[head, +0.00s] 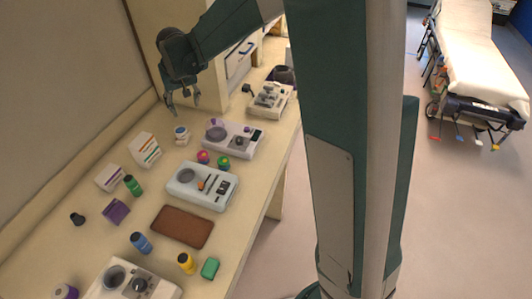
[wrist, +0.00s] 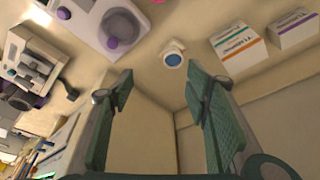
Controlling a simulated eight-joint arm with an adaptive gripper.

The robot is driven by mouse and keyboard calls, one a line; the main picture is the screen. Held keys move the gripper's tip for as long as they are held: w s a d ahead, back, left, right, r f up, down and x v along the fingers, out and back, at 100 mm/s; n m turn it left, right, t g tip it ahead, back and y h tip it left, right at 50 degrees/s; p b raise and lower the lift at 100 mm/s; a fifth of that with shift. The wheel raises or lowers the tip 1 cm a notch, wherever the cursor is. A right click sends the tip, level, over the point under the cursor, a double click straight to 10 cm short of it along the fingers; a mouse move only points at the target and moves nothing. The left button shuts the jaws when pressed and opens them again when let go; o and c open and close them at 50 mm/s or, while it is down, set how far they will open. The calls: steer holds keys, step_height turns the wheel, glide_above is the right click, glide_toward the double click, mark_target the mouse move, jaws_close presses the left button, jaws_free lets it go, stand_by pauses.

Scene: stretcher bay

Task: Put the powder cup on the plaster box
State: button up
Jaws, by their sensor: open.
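A small white cup with a blue round top (head: 181,135), likely the powder cup, stands upright on the counter below my gripper. It also shows in the wrist view (wrist: 173,53), beyond the fingertips. My gripper (head: 184,103) is open and empty, held above the counter near the back wall. Its two fingers frame the wrist view (wrist: 160,88). A white box with orange and green stripes (head: 145,150) stands near the cup; it shows in the wrist view too (wrist: 238,44). A white box with a purple stripe (head: 110,177) stands beside it. I cannot tell which is the plaster box.
White devices (head: 203,187) line the counter's front side. A green bottle (head: 133,186), a purple box (head: 116,211), a blue bottle (head: 141,243) and a brown mat (head: 182,227) lie nearer. Pink and green-topped items (head: 203,157) stand right of the cup. A cabinet rises behind my gripper.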

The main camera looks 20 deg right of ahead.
steer(key=s+d+r+t, duration=0.1)
steer(key=s+d+r, duration=0.25)
steer(key=s, duration=0.35)
steer(key=s+d+r, duration=0.3)
steer(key=s+r, duration=0.1)
steer(key=s, duration=0.4)
steer(key=s+d+r+t, duration=0.1)
steer(key=s+d+r, duration=0.25)
steer(key=s, duration=0.35)
steer(key=s+d+f, duration=0.1)
steer(key=s+d, duration=0.1)
steer(key=s, duration=0.8)
steer(key=s+d+f+t, duration=0.1)
steer(key=s+d, duration=0.1)
steer(key=s, duration=0.9)
steer(key=shift+d+f, duration=0.2)
steer(key=shift+f, duration=0.1)
